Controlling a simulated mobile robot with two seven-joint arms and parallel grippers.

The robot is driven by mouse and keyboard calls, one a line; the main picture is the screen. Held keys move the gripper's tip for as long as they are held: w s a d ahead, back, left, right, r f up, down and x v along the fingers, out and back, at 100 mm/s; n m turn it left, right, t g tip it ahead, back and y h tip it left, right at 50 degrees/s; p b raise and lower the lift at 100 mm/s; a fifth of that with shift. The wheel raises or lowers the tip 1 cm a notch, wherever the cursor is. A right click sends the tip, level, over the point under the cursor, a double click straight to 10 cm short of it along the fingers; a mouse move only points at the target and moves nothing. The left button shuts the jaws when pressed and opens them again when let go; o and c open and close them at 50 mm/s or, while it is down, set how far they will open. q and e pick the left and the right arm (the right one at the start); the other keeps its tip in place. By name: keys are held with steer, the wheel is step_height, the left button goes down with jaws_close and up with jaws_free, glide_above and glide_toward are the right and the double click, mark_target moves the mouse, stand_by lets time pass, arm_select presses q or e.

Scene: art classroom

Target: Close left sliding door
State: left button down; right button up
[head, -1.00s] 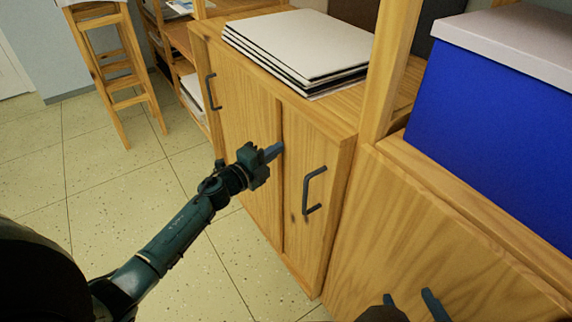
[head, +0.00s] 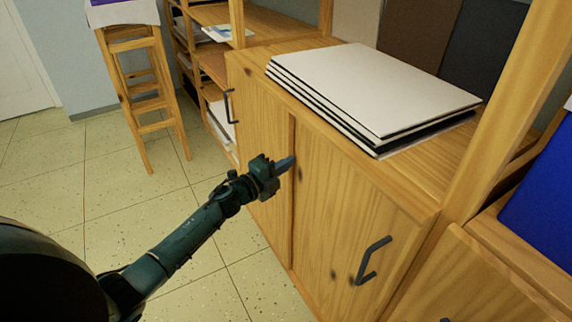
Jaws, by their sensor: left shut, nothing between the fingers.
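The left sliding door (head: 262,150) is the left wooden panel of the low cabinet, with a dark handle (head: 229,105) near its left side. The right panel (head: 335,200) has its own dark handle (head: 373,260) at lower right. A vertical seam stands between the panels. My left gripper (head: 288,163) is shut and empty, its fingertips at the seam by the left door's right edge. Contact cannot be told for certain. Of my right gripper, at most a small dark tip (head: 445,320) shows at the bottom edge.
Stacked boards (head: 375,90) lie on the cabinet top. A wooden stool (head: 140,90) stands at the upper left, beside open shelves (head: 210,60). A blue box (head: 545,190) is at the right. The tiled floor (head: 110,200) left of the cabinet is clear.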

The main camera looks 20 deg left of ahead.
arm_select(q)
steer(key=shift+w+a+r, duration=0.1)
steer(key=shift+w+a, duration=0.2)
steer(key=shift+a, duration=0.1)
arm_select(e)
steer(key=shift+w+a, duration=0.2)
steer(key=shift+a, duration=0.15)
